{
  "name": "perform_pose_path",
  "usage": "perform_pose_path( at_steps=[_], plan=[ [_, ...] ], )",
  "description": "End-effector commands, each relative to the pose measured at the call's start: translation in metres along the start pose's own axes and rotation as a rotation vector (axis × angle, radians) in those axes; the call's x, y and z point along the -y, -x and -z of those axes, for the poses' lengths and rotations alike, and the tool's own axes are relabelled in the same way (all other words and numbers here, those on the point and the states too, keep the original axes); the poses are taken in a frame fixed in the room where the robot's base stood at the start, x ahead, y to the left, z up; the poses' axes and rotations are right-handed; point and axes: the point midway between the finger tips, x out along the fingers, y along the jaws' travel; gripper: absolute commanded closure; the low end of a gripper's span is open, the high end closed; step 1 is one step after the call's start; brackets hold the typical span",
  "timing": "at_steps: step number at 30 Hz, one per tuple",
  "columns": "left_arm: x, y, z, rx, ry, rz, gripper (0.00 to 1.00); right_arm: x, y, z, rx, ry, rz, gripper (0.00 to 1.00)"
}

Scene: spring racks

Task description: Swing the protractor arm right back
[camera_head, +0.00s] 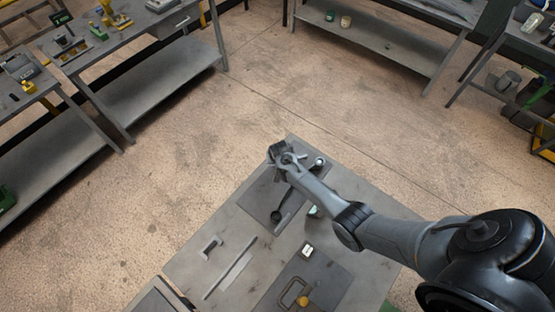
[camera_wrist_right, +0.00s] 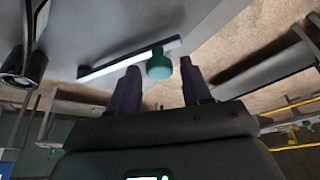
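My right gripper (camera_head: 284,156) is over the far end of the workbench (camera_head: 190,265) in the head view. In the right wrist view its two dark fingers (camera_wrist_right: 158,80) are spread apart. A green knob (camera_wrist_right: 159,65) shows in the gap between them, and I cannot tell whether either finger touches it. The knob sits at a pale, slim bar (camera_wrist_right: 105,68), which looks like the protractor arm. In the head view, my gripper and forearm hide much of this spot. My left gripper is not in view.
On the bench are a dark spoon-shaped piece (camera_head: 281,205), a small white-topped block (camera_head: 307,250), a small bracket (camera_head: 210,247), a flat bar (camera_head: 230,268) and a dark panel with a yellow knob (camera_head: 303,301). Other workbenches stand around, with open floor between.

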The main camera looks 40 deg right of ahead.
Motion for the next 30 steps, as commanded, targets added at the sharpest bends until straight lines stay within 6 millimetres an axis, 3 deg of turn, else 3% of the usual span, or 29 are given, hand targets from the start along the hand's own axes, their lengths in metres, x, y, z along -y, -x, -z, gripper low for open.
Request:
perform_pose_path(
  at_steps=[14,30],
  plan=[
    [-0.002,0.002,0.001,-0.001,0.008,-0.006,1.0,0.001,0.007,0.001,0.0,0.003,0.001,0.45],
    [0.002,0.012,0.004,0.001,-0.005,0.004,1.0,0.0,0.078,0.001,-0.002,0.002,0.001,0.45]
  ],
)
